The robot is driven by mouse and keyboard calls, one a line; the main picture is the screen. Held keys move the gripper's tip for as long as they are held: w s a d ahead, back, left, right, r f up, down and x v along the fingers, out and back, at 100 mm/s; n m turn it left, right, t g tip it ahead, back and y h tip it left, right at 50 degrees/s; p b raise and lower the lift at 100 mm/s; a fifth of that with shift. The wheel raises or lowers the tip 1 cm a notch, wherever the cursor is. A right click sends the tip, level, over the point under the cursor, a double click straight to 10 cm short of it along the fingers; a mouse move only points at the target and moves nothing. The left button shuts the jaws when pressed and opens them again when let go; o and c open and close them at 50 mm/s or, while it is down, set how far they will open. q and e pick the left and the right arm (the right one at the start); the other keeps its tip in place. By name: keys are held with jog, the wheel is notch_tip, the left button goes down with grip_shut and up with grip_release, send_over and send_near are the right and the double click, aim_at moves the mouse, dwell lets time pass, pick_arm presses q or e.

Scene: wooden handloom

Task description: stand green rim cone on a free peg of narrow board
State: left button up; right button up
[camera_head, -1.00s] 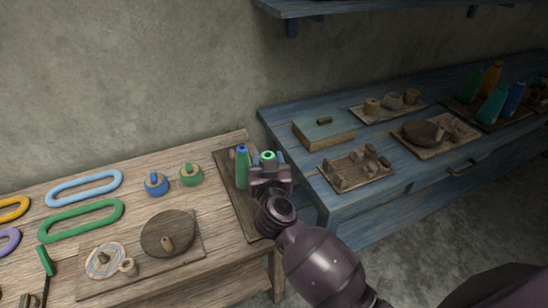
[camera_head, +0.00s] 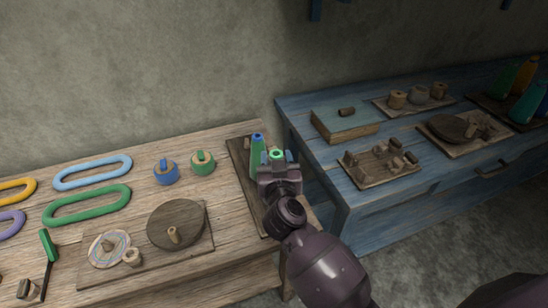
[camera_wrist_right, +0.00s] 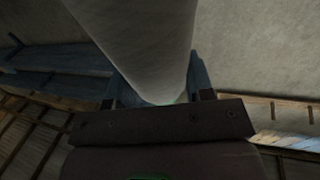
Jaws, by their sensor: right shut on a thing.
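The green rim cone shows its bright green ring (camera_head: 277,154) at the top of my right gripper (camera_head: 278,166), which is shut on it. In the right wrist view, the pale grey body of the cone (camera_wrist_right: 140,45) rises between the fingers. The narrow board (camera_head: 243,178) is a dark strip along the right end of the wooden table. A green cone with a blue top (camera_head: 257,157) stands upright on it, just left of my gripper. A small wooden peg (camera_head: 247,143) shows at its far end. My gripper and arm hide the board's right side. My left gripper is out of view.
On the wooden table, a blue knob (camera_head: 165,173) and a green knob (camera_head: 203,163) stand left of the board, with a round dark disc (camera_head: 175,224) nearer. A blue bench (camera_head: 350,205) with a box (camera_head: 345,122) and trays stands to the right, across a gap.

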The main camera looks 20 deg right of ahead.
pick_arm(q)
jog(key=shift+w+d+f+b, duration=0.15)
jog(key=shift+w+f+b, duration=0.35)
jog(key=shift+b, duration=0.35)
pick_arm(e)
notch_tip(320, 180, down, 6)
jog(key=shift+r, duration=0.1)
jog(key=o, duration=1.4)
pick_arm(q)
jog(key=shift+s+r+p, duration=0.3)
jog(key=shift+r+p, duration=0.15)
jog(key=shift+p, duration=0.4)
pick_arm(e)
jog(key=v, duration=1.1)
